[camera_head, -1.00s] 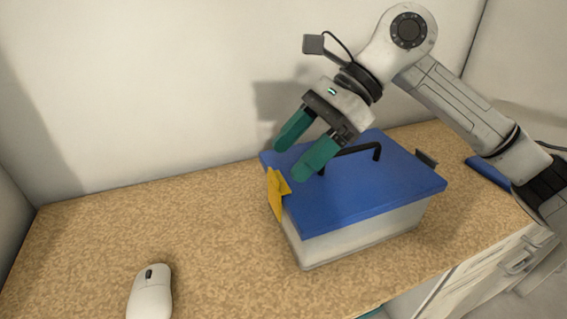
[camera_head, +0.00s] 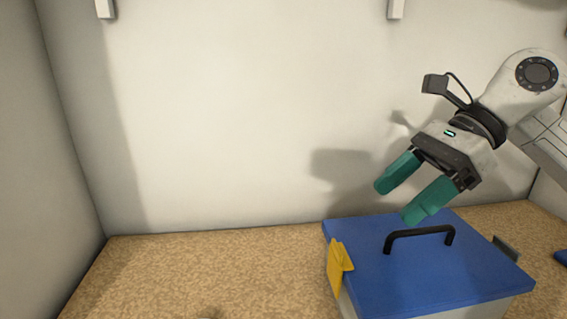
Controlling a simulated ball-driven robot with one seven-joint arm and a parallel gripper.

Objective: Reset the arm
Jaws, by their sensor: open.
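My gripper (camera_head: 398,202) has two green fingers spread apart with nothing between them. It hangs above the back left part of a box with a blue lid (camera_head: 398,277), tilted down to the left. The lid has a black handle (camera_head: 420,232) and lies on the box. The fingers appear apart from the handle. My arm reaches in from the right edge of the view.
A yellow latch (camera_head: 338,268) sits on the box's left side and a dark latch (camera_head: 506,248) on its right. The speckled counter (camera_head: 200,265) left of the box is largely clear. A pale wall (camera_head: 230,130) stands behind. A blue item (camera_head: 560,257) shows at the right edge.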

